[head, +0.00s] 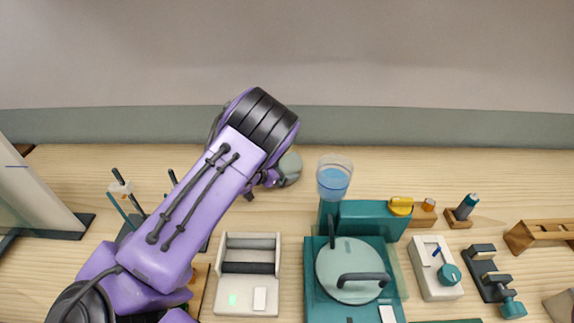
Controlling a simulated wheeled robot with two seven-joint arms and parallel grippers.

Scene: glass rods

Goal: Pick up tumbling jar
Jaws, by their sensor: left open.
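A grey-green rounded jar (290,168), which looks like the tumbling jar, is on the wooden table near the back. My left arm partly hides it, and I cannot tell whether it stands or lies. My left gripper (263,186) is open just left of this jar, mostly hidden under the purple wrist. I cannot tell whether a finger touches the jar. My right gripper is not in view.
A clear cup of blue liquid (333,181) stands right of the jar, behind a teal machine with a round lid (345,262). A white roller unit (248,292) is in front. Small devices (436,268) crowd the right. The table's back strip is mostly clear.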

